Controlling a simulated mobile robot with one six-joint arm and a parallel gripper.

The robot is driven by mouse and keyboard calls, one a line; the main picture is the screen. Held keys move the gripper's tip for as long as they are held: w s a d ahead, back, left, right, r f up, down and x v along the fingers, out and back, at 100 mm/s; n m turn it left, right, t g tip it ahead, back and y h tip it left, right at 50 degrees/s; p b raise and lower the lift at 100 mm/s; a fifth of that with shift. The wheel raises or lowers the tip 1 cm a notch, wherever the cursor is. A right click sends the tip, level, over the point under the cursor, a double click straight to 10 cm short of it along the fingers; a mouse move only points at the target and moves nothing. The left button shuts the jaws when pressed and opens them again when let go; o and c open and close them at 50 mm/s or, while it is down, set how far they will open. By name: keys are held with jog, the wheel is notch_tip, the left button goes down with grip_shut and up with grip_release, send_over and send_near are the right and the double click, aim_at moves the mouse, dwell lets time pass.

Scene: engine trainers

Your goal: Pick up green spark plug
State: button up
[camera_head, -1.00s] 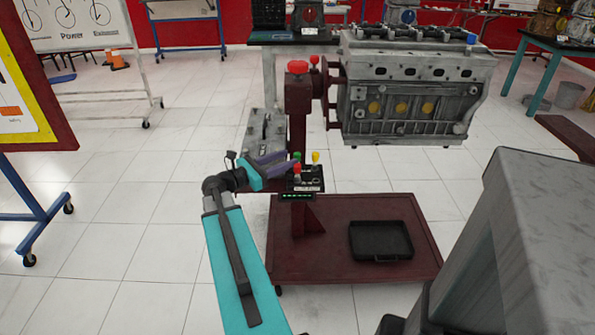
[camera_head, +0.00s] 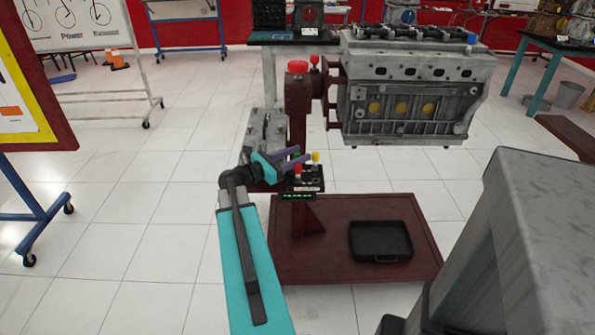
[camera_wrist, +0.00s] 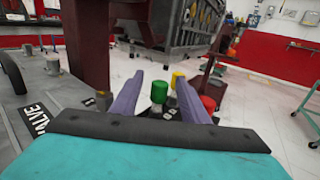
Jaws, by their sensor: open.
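The green spark plug (camera_wrist: 159,90) stands upright in a small black holder in the wrist view, between the two purple fingers of my gripper (camera_wrist: 158,90). In the head view only a bit of its green top shows behind the fingers of my gripper (camera_head: 297,160). The fingers are open, one on each side of the green plug, and I cannot tell whether either touches it. A yellow plug (camera_head: 316,157) and a red plug (camera_head: 298,170) stand in the same black holder (camera_head: 303,188).
The dark red engine stand post (camera_head: 297,130) rises close behind the holder, with the grey engine (camera_head: 410,90) on its right. A black tray (camera_head: 381,241) lies on the stand's red base (camera_head: 320,265).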

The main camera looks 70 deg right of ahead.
jog(key=shift+s+d, duration=0.1)
dwell(0.5)
grip_shut()
